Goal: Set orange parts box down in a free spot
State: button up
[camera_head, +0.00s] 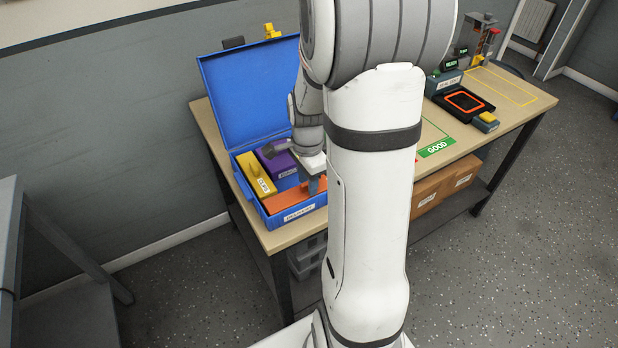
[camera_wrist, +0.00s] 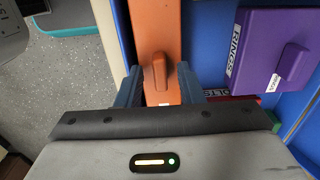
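The orange parts box (camera_head: 283,203) lies along the front side of the open blue case (camera_head: 300,218). In the wrist view the orange box (camera_wrist: 156,22) shows its raised handle (camera_wrist: 155,75) at the middle. My gripper (camera_head: 313,182) reaches down into the case over the orange box. In the wrist view my gripper (camera_wrist: 159,85) is open, with one finger on each side of the handle and a gap to it. The fingertips' depth is hard to tell.
A yellow box (camera_head: 255,173) and a purple box (camera_head: 277,163) share the case; a red box (camera_wrist: 216,92) shows partly in the wrist view. The bench (camera_head: 272,242) also holds a green GOOD mat (camera_head: 437,147) and a black tray (camera_head: 463,102). My arm hides the bench's middle.

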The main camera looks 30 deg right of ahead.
notch_tip(320, 180, up, 12)
jog(key=p, duration=0.1)
jog(key=s+a+r+n+t, duration=0.1)
jog(key=s+a+n+t, duration=0.1)
jog(key=s+a+n, duration=0.9)
jog(key=s+n, duration=0.1)
jog(key=n, duration=0.5)
jog(key=shift+a+r+n+t, duration=0.3)
jog(key=shift+r, duration=0.1)
jog(key=shift+s, duration=0.1)
